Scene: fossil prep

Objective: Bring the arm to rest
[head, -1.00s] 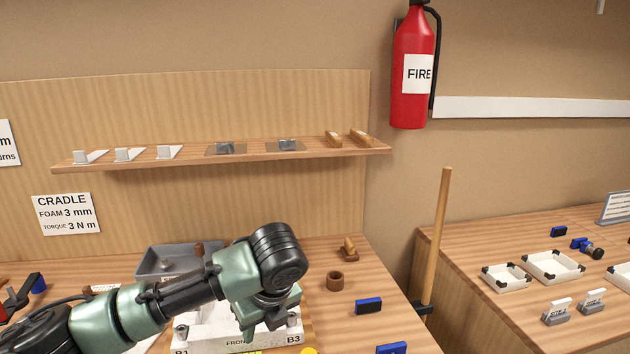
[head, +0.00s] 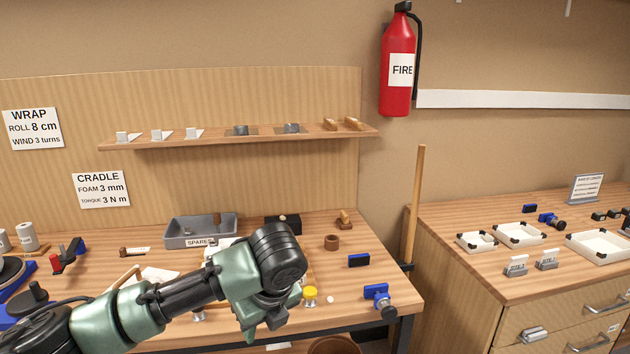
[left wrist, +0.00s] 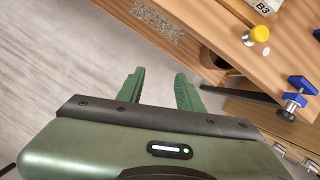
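My left arm reaches in from the left in the head view, bent at the wrist, with the left gripper (head: 262,328) pointing down near the bench's front edge. In the left wrist view the two green fingers (left wrist: 160,90) are spread apart with nothing between them, above bare floor. The workbench (head: 375,280) lies beyond the gripper, and its edge (left wrist: 190,45) also shows in the left wrist view. My right gripper is in neither view.
A yellow knob (head: 310,293) and a blue clamp (head: 378,296) stand near the bench's front edge. A brown bin (head: 335,346) is below it. A grey spares tray (head: 176,236) lies farther back. A wooden pole (head: 416,200) stands between the benches. Grey floor (left wrist: 50,80) is clear.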

